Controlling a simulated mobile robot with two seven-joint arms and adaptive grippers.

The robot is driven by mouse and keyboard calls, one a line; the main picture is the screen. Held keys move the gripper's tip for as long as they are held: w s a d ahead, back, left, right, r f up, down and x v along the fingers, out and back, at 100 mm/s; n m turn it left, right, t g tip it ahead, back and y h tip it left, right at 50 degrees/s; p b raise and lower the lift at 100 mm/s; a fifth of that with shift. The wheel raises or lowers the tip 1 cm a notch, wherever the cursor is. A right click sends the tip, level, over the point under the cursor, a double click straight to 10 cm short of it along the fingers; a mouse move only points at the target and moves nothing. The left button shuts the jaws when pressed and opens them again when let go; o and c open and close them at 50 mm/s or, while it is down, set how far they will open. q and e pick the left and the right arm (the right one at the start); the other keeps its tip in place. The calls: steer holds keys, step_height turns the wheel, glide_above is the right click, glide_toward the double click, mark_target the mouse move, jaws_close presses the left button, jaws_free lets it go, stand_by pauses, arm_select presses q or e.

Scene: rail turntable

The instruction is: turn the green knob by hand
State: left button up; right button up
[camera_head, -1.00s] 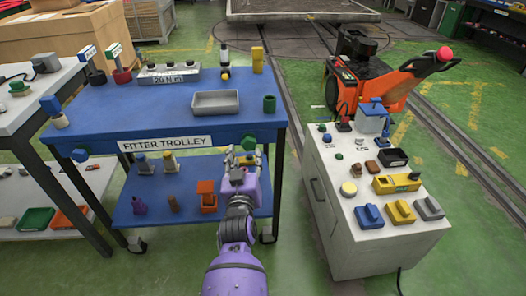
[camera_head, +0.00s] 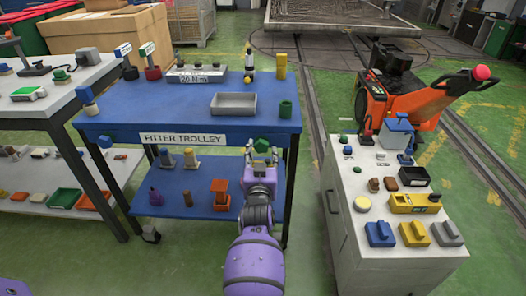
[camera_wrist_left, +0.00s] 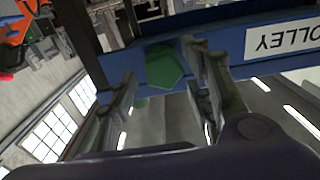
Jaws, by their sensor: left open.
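The green knob (camera_head: 262,145) is on the blue front edge of the fitter trolley (camera_head: 130,132), to the right of its label. In the left wrist view it is a dark green, five-sided knob (camera_wrist_left: 163,68) on the blue rail. My left gripper (camera_head: 262,155) is open just in front of the knob. In the left wrist view its two fingers (camera_wrist_left: 160,75) stand on either side of the knob, with a gap visible on each side. I cannot tell how deep the knob sits between them. My right gripper is not in view.
A blue knob (camera_head: 104,141) is at the trolley's left front. A white cabinet (camera_head: 350,232) with several controls stands at the right. Green floor lies between.

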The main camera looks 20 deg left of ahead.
arm_select(q)
steer(key=shift+x, duration=1)
steer(key=shift+c, duration=0.5)
steer(key=c, duration=1)
steer(key=shift+d+n+p, duration=0.1)
steer(key=shift+n+p, duration=0.2)
steer(key=shift+n, duration=0.3)
steer(key=o, duration=1.1)
steer(key=v, duration=0.7)
steer(key=shift+s, duration=0.3)
steer(key=shift+d, duration=0.1)
